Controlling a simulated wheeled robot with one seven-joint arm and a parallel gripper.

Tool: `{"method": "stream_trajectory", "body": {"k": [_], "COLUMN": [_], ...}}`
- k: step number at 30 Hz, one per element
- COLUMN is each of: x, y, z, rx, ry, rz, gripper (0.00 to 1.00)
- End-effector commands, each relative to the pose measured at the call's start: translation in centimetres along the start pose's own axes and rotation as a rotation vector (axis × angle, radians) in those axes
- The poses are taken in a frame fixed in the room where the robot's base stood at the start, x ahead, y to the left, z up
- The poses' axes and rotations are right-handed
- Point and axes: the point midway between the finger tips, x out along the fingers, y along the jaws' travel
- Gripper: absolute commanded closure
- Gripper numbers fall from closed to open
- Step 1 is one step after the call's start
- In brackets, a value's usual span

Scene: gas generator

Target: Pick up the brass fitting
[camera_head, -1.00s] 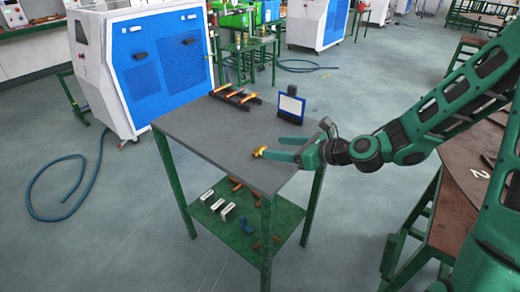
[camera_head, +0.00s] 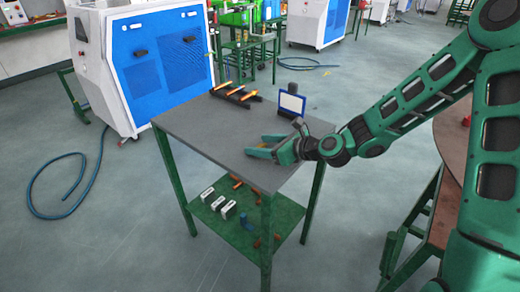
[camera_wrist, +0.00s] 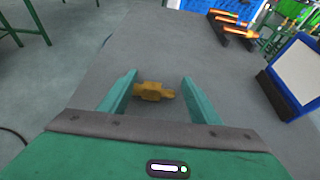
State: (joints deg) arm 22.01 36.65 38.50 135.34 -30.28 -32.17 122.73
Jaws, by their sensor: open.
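The brass fitting (camera_wrist: 152,92) lies on the grey tabletop (camera_wrist: 150,45). In the wrist view it sits crosswise between the two fingers of my gripper (camera_wrist: 158,90), near their tips. Its left end is close to the left finger; a wider gap shows on the right. I cannot tell whether it touches the left finger. In the head view my open gripper (camera_head: 262,146) is low over the right front part of the table (camera_head: 200,125), and the fitting is mostly hidden by the fingers.
A blue-framed panel on a dark stand (camera_head: 291,104) stands behind my gripper. A dark rack with orange-handled tools (camera_head: 236,95) is at the table's back. The lower shelf (camera_head: 250,222) holds several small parts. The left of the tabletop is clear.

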Motion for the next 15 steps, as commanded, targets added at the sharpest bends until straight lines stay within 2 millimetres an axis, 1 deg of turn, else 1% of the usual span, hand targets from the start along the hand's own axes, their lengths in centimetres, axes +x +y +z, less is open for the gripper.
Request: {"method": "stream_trajectory", "body": {"k": [1,2,3,5,6,7,15], "x": [-0.02,-0.02,-0.02,-0.03,-0.03,-0.03,-0.04], "y": [0.01,0.01,0.01,0.01,0.01,0.01,0.02], "z": [0.00,-0.01,-0.01,-0.01,-0.01,-0.01,0.02], "rx": [0.000,0.000,0.000,0.000,0.000,0.000,0.000], "ry": [0.000,0.000,0.000,0.000,0.000,0.000,0.000], "rz": [0.000,0.000,0.000,0.000,0.000,0.000,0.001], "gripper": [0.43,0.47,0.57,0.71,0.81,0.87,0.87]}}
